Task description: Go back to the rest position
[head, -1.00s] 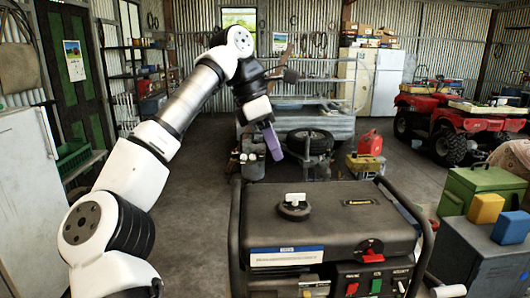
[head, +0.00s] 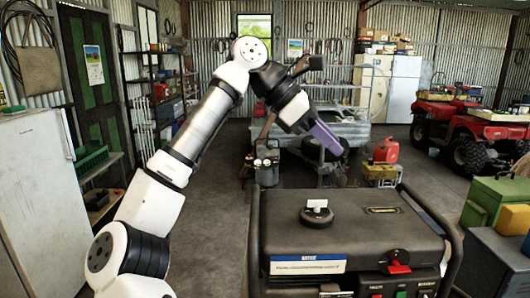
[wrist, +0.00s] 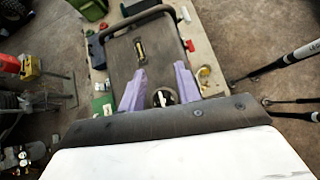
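My gripper (head: 328,143) has two purple fingers and hangs in the air above and behind the generator, angled down to the right in the head view. In the wrist view its fingers (wrist: 160,72) stand apart with nothing held between them. The dark generator (head: 375,238) stands in front with its black fuel cap (head: 317,213) on top. In the wrist view the generator (wrist: 120,60) lies below the fingers, and the cap (wrist: 163,97) shows between them, lower down. My white and grey arm rises at the left of the head view.
A metal trailer (head: 350,130) stands behind the gripper, with a red fuel can (head: 386,150) at its right. A red quad (head: 470,145) is at the right. Green (head: 495,202) and yellow (head: 513,220) boxes stand right of the generator. Floor left of it is clear.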

